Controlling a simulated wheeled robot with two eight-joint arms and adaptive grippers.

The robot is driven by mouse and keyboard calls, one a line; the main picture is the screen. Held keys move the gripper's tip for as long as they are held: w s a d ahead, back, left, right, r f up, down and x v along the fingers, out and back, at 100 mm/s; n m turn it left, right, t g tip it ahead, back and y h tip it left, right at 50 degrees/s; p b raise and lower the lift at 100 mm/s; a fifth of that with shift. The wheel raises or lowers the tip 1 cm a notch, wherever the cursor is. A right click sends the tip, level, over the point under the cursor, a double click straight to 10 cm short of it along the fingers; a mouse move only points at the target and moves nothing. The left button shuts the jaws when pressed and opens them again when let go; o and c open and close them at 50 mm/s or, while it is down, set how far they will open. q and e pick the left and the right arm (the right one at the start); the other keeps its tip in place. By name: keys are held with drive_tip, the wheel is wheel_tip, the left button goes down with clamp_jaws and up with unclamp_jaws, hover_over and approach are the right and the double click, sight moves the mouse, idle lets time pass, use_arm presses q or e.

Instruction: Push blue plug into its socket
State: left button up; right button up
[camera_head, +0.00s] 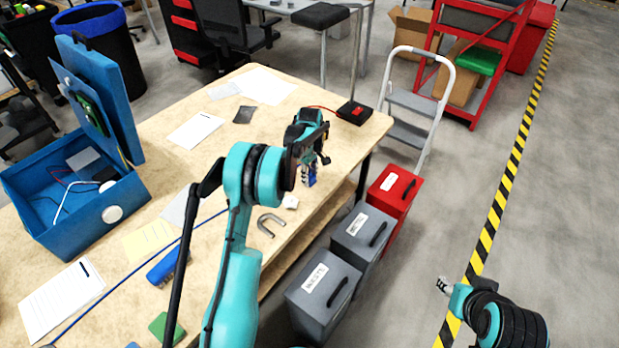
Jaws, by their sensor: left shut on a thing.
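My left gripper (312,160) reaches over the right part of the wooden table, pointing down. It is shut on a small blue piece (311,177), which looks like the blue plug, held near the tabletop. The gripper and its small size hide much of it. A blue cable (110,288) runs across the table from the lower left and passes behind my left arm. An open blue analyser case (75,232) stands at the left with its lid up. No socket can be made out. My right gripper (443,287) is over the floor at lower right, too small to judge.
The wooden table (285,90) carries papers (194,130), a grey U-shaped piece (270,222), a blue tool (166,266) and a black box with a red top (354,111). Grey boxes (323,292), a red box (393,190) and a step ladder (414,102) stand right of it.

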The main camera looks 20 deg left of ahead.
sight(311, 176)
use_arm(q)
drive_tip(key=r, duration=0.1)
drive_tip(key=r+p, duration=0.1)
drive_tip(key=r, duration=0.1)
drive_tip(key=r+p, duration=0.1)
drive_tip(key=shift+d+r, duration=0.35)
drive_tip(key=shift+d, duration=0.05)
drive_tip(key=s+d+r+p, duration=0.2)
drive_tip(key=d+r, duration=0.4)
drive_tip(key=d, duration=0.4)
drive_tip(key=shift+d+p, duration=0.4)
use_arm(e)
wheel_tip(311, 176, up, 5)
use_arm(q)
drive_tip(key=shift+w+r, duration=0.1)
